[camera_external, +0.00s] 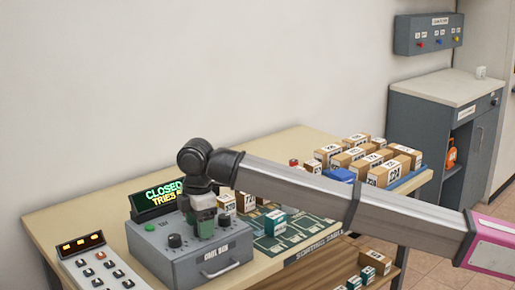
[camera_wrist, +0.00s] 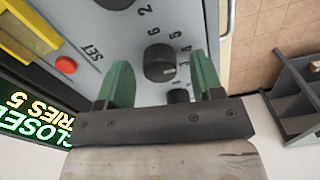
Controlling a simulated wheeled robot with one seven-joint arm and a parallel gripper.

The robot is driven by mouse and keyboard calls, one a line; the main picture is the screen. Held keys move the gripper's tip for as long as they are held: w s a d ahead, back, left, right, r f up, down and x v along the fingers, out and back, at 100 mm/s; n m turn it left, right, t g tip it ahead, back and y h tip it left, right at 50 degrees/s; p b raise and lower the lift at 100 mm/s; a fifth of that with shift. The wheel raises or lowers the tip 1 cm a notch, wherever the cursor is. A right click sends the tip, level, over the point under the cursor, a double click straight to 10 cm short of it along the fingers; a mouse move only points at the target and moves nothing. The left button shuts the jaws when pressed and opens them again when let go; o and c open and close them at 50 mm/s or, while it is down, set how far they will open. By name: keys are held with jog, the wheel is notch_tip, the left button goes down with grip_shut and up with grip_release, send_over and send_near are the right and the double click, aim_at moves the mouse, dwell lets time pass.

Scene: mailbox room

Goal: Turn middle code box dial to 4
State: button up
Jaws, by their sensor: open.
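The grey code box (camera_external: 185,262) sits on the table with a row of black dials on its sloped top. My gripper (camera_external: 205,228) points down over the middle of that row. In the wrist view, the middle dial (camera_wrist: 159,63) lies between the two green fingers of my open gripper (camera_wrist: 160,60), with gaps visible on both sides. Numbers are printed around it; its exact setting is unclear. Another dial (camera_wrist: 178,96) is partly hidden by the gripper body, and a third (camera_wrist: 115,3) is cut off at the top edge. The display (camera_external: 160,198) reads CLOSED and TRIES; the wrist view shows 5.
A red button (camera_wrist: 65,65) marked SET is on the box. A keypad (camera_external: 100,265) stands left of the box. Several cartons (camera_external: 375,160) fill the table's right end, and small boxes stand on the green sorting mat (camera_external: 300,232). A grey cabinet (camera_external: 440,110) is at the right.

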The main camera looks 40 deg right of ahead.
notch_tip(320, 180, up, 10)
dwell(0.4)
jog(key=shift+r, duration=0.1)
